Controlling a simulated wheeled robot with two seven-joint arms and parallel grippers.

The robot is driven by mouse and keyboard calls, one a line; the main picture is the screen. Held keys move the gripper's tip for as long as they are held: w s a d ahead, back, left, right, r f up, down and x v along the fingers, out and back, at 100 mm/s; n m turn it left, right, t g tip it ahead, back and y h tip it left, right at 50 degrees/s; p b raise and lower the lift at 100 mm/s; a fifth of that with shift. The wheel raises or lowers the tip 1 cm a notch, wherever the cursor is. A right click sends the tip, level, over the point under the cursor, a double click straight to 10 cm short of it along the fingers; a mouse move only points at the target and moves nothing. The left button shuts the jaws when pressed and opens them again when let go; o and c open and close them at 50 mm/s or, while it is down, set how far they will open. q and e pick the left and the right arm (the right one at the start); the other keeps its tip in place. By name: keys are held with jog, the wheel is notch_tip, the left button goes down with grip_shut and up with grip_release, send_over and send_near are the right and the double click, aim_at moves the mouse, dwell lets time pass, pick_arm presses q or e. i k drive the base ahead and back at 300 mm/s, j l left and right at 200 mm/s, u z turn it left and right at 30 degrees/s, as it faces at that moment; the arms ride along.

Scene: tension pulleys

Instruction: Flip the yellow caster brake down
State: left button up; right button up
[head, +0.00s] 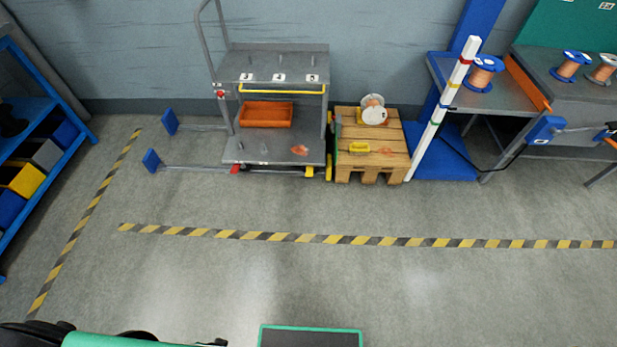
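A grey cart (275,63) with a tall push handle stands against the back wall. A small yellow piece (309,171) shows low at the cart's front right corner, by the caster, and looks like the yellow caster brake. It is too small to tell whether it is up or down. A small red piece (235,169) sits at the front left corner. The casters are mostly hidden under the lower deck. Neither of my grippers shows; only dark and green parts, apparently mine, show along the bottom edge, far from the cart.
A wooden pallet stack (395,160) stands close at the cart's right. Blue end plates (151,161) on low rails lie left of it. A white post (440,110) leans by the workbench (500,85). A striped floor line (360,240) crosses clear floor in front.

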aim_at(310, 168)
jog(key=i+j+z, duration=0.15)
jog(key=z, duration=0.65)
jog(key=i+j+z, duration=0.3)
jog(key=j, duration=0.4)
jog(key=j+z, duration=0.3)
jog(key=j, duration=0.4)
jog(key=i+j+z, duration=0.1)
jog(key=j+z, duration=0.15)
jog(key=j, duration=1.25)
jog(key=i+z, duration=0.05)
